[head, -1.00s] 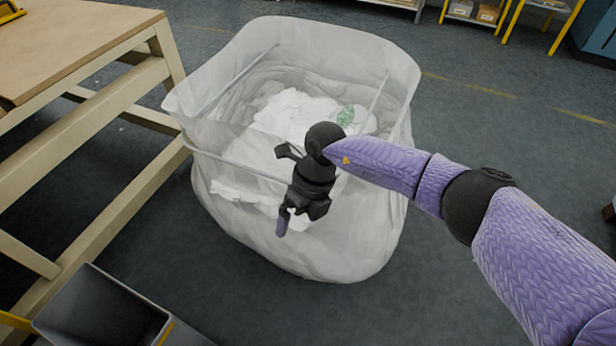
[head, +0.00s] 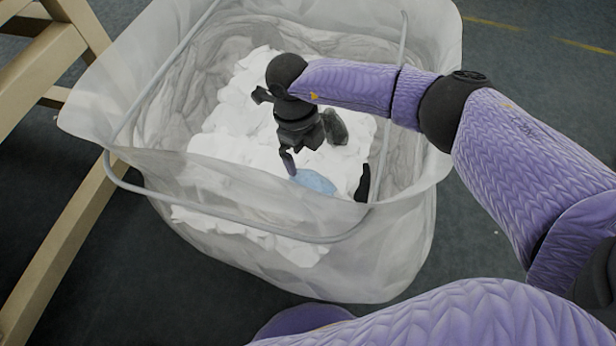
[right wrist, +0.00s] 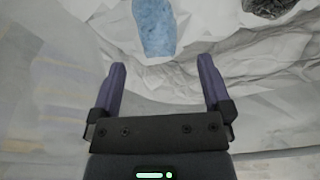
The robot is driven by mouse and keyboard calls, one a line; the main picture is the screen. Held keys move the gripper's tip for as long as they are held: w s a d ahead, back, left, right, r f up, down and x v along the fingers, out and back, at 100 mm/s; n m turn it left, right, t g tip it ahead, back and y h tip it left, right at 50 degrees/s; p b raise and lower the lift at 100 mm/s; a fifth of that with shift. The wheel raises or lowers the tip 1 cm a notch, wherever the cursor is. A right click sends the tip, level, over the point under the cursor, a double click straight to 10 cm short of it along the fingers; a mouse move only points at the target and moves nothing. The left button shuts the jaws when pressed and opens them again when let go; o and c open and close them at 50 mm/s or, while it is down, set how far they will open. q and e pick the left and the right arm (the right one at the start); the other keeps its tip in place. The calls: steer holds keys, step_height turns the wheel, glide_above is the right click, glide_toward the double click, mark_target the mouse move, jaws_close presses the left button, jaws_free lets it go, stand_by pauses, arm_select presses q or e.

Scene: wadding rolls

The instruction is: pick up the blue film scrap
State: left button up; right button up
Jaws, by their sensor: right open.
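The blue film scrap (head: 316,182) lies on white wadding inside the large translucent bag (head: 110,120). In the head view it is partly seen through the bag's near wall. My right gripper (head: 289,162) is inside the bag opening, just above and left of the scrap, pointing down. In the right wrist view the gripper (right wrist: 162,64) is open with nothing between its fingers. There the blue scrap (right wrist: 154,27) lies beyond the fingertips, near the top edge and apart from them. My left gripper is not seen.
A dark grey crumpled piece (head: 335,127) lies right of my gripper; it also shows in the wrist view (right wrist: 268,8). A black thing (head: 362,183) is near the bag's front right. A tube (head: 225,236) runs around the bag. A wooden table frame (head: 45,235) stands left.

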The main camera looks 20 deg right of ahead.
mark_target(314, 192)
steer(key=f+b, duration=0.1)
steer(key=f, duration=0.2)
steer(key=s+f+b, duration=0.1)
steer(key=f+b, duration=0.1)
steer(key=f, duration=0.1)
steer(key=s+d+f+b, duration=0.1)
steer(key=f, duration=0.2)
steer(key=shift+s+f, duration=0.15)
steer(key=shift+r, duration=0.25)
steer(key=shift+c, duration=1)
steer(key=c, duration=0.7)
steer(key=shift+c, duration=1)
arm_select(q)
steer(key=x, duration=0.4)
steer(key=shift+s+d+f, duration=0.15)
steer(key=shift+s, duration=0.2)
